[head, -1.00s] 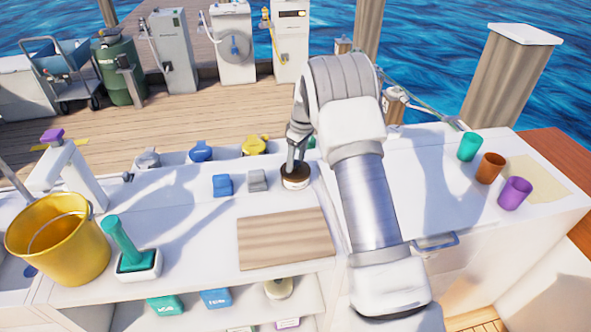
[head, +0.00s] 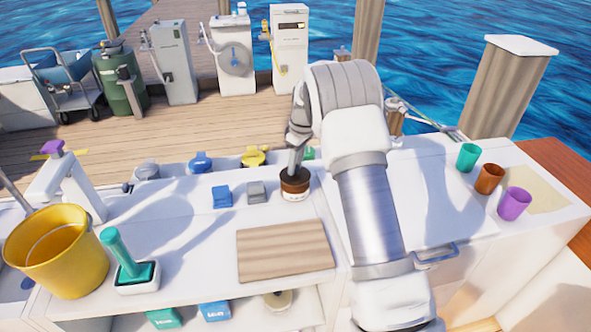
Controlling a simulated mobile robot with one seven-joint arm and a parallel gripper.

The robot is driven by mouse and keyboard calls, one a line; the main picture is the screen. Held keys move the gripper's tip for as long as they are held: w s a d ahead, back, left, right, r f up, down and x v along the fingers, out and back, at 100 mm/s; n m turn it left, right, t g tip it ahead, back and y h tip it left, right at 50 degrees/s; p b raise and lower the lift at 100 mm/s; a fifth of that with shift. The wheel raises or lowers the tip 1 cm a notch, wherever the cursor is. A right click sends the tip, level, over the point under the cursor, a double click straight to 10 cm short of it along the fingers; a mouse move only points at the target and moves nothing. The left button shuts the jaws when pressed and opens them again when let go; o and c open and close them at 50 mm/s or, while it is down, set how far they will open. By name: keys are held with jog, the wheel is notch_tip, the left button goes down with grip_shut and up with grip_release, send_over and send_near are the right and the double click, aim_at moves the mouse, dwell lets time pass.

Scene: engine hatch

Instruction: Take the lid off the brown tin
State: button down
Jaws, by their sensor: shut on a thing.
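The brown tin (head: 296,196) stands upright on the white counter, behind the wooden board. Its lower part shows as a pale band with small dark marks. A dark brown lid (head: 287,185) shows over it. My gripper (head: 295,174) points down from above, shut on the lid at its top. The fingertips are small and partly lost against the dark brown. I cannot tell whether a gap lies between lid and tin.
A blue block (head: 222,196) and a grey block (head: 256,191) stand just left of the tin. A wooden board (head: 285,250) lies in front. A yellow bucket (head: 58,252) is at left.

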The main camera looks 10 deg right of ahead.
jog(key=s+d+r, duration=0.1)
jog(key=s+r, duration=0.7)
jog(key=s, duration=0.3)
jog(key=shift+s+d+r, duration=0.2)
jog(key=shift+s+d, duration=0.15)
jog(key=shift+d, duration=0.05)
